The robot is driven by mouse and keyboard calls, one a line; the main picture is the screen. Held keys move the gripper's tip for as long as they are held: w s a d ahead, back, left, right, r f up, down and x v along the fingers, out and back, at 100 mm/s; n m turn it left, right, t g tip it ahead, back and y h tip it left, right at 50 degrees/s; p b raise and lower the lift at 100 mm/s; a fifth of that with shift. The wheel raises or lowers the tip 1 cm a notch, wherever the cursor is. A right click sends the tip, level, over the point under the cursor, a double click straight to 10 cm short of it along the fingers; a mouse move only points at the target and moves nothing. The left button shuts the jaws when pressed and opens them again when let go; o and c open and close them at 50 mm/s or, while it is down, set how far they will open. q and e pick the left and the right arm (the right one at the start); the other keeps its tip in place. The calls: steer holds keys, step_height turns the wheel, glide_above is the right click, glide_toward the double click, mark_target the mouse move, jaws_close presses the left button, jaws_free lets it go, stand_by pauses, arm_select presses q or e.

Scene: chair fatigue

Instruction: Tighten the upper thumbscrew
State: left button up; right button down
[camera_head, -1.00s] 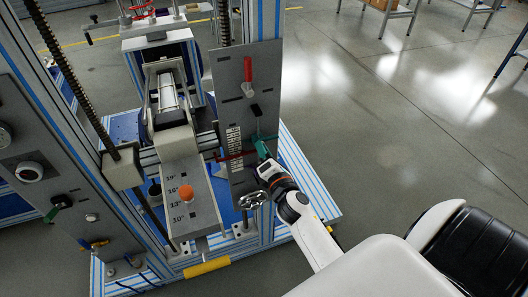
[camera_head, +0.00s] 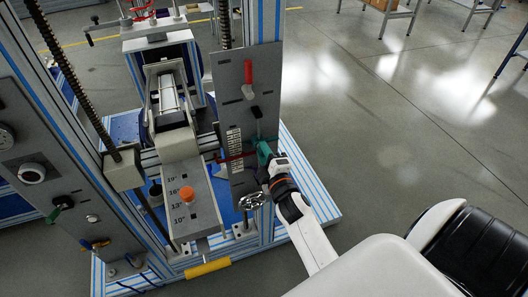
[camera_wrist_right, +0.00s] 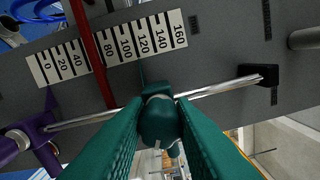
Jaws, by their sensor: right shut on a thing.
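The grey upright panel (camera_head: 240,105) in the head view carries a white scale strip (camera_head: 234,141). A dark teal round knob (camera_wrist_right: 158,120), apparently the upper thumbscrew, sits at a metal rod (camera_wrist_right: 205,90) below the scale. My right gripper (camera_head: 264,152) reaches the panel's right edge. Its teal fingers (camera_wrist_right: 160,125) are shut on the knob and partly hide it. My left gripper is not in view.
An orange knob (camera_head: 187,194) tops a numbered grey plate (camera_head: 205,207). Open floor (camera_head: 400,150) lies to the right.

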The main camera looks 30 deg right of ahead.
steer(key=shift+m, duration=0.5)
steer(key=c, duration=1.2)
jaws_free()
steer(key=b+v, duration=0.3)
steer(key=v, duration=0.9)
steer(key=shift+f, duration=0.15)
